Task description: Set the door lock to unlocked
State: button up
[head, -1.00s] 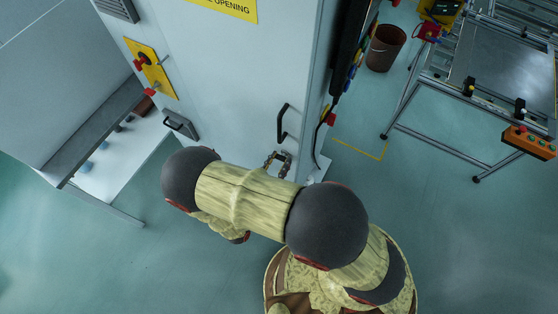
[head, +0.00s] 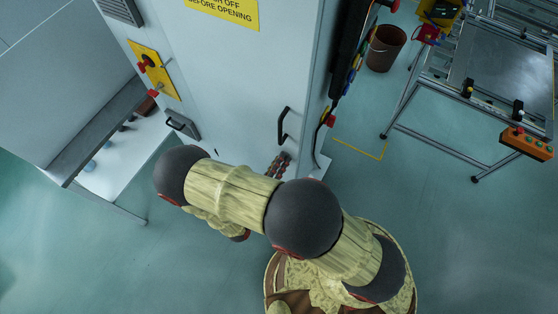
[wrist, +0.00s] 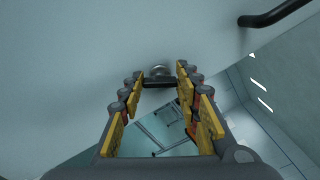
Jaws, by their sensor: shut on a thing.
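The grey cabinet door (head: 225,85) fills the middle of the head view. My gripper (head: 279,163) is low on this door, below and left of its black bar handle (head: 284,125). In the wrist view my gripper (wrist: 160,84) is shut on a small dark piece of the door lock (wrist: 158,71). The lock's round silvery part shows just beyond the fingertips, against the door. In the head view my fingers hide the lock. I cannot tell which position the lock is set to.
A brown bin (head: 385,48) and a metal-framed table (head: 490,80) stand at the right. The floor between is clear.

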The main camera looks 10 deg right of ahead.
jog(key=n+p, duration=0.1)
jog(key=n, duration=0.5)
jog(key=shift+a+f, duration=0.1)
jog(key=shift+n, duration=0.4)
jog(key=o, duration=1)
jog(key=shift+o, duration=0.8)
jog(key=v, duration=1.2)
